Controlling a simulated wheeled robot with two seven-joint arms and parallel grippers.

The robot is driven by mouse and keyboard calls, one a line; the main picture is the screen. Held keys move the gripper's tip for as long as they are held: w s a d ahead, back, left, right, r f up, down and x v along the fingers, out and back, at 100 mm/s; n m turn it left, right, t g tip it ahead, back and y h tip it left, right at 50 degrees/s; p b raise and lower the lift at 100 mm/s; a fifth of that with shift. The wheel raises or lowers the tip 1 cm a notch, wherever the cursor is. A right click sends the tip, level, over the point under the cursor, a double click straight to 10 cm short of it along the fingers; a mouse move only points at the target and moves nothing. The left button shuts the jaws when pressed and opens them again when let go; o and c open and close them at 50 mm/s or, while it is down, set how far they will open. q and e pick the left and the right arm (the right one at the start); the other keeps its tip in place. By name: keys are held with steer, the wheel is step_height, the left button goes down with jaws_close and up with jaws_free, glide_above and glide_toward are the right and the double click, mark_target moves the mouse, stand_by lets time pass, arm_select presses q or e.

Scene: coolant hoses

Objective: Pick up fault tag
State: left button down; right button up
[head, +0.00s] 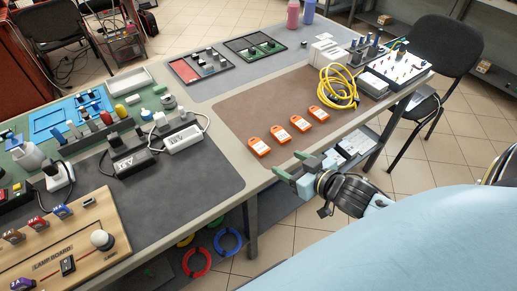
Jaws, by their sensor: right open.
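My right gripper (297,168) is at the table's front edge, on the near side of the row. Its green-tipped fingers are apart, with nothing seen between them. It appears clear of the tags; its height above the table is hard to judge. My left gripper is not in view.
A coiled yellow cable (338,88) lies just beyond the far-right tag. A dark mat (205,178) with black and white adapters lies left. A black chair (447,50) stands behind.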

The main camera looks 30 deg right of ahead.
steer(key=b, duration=0.1)
glide_toward(259, 146)
steer(key=shift+x, duration=1.05)
steer(key=shift+w+a+f, duration=0.15)
steer(key=shift+w+f, duration=0.2)
steer(key=shift+w, duration=0.15)
steer(key=shift+b+x, duration=0.65)
steer(key=shift+x, duration=1.75)
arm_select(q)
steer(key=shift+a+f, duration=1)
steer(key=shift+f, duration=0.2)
arm_select(e)
steer(key=shift+r, duration=0.1)
steer(key=c, duration=1)
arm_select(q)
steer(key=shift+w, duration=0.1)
arm_select(e)
steer(key=shift+c, duration=0.2)
